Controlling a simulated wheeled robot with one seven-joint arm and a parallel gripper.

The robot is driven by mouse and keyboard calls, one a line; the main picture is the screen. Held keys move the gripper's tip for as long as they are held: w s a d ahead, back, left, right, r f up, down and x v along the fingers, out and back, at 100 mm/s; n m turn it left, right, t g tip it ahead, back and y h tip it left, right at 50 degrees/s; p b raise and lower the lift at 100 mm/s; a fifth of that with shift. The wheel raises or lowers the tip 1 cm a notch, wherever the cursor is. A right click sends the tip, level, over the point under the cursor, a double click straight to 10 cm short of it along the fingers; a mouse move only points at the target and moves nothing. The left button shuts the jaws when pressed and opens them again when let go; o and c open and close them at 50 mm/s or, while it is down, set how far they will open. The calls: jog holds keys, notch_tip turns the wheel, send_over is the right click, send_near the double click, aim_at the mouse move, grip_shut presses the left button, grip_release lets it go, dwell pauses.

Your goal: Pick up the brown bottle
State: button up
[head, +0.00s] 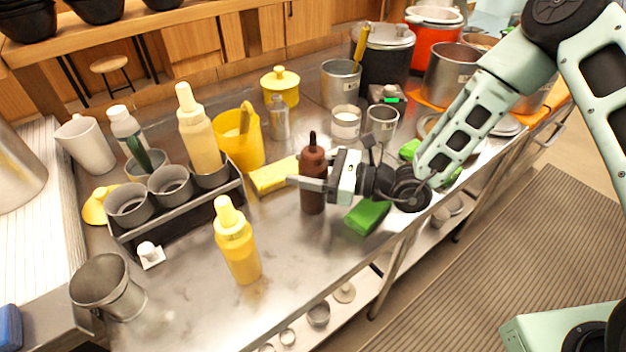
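The brown bottle (313,200) stands upright on the steel counter near the middle of the head view. It has a dark pointed nozzle. My gripper (308,180) reaches in from the right at the height of the bottle's upper body. One finger crosses in front of the bottle, and its tip shows just past the bottle's left side. The other finger is hidden behind the bottle, so I cannot tell whether the fingers press on it. The bottle's base appears to rest on the counter.
A green sponge (367,217) lies below my gripper. A yellow block (273,177) lies left of the bottle. A yellow bottle (238,245) stands nearer the front. A rack (180,218) with cups is at left. Pots and metal cups (340,82) crowd the back. Bare counter lies in front of the bottle.

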aim_at(305, 148)
notch_tip(305, 148, up, 10)
jog(key=shift+r+b, duration=0.1)
jog(key=shift+b, duration=0.25)
dwell(0.4)
jog(key=shift+o, duration=0.6)
dwell(0.4)
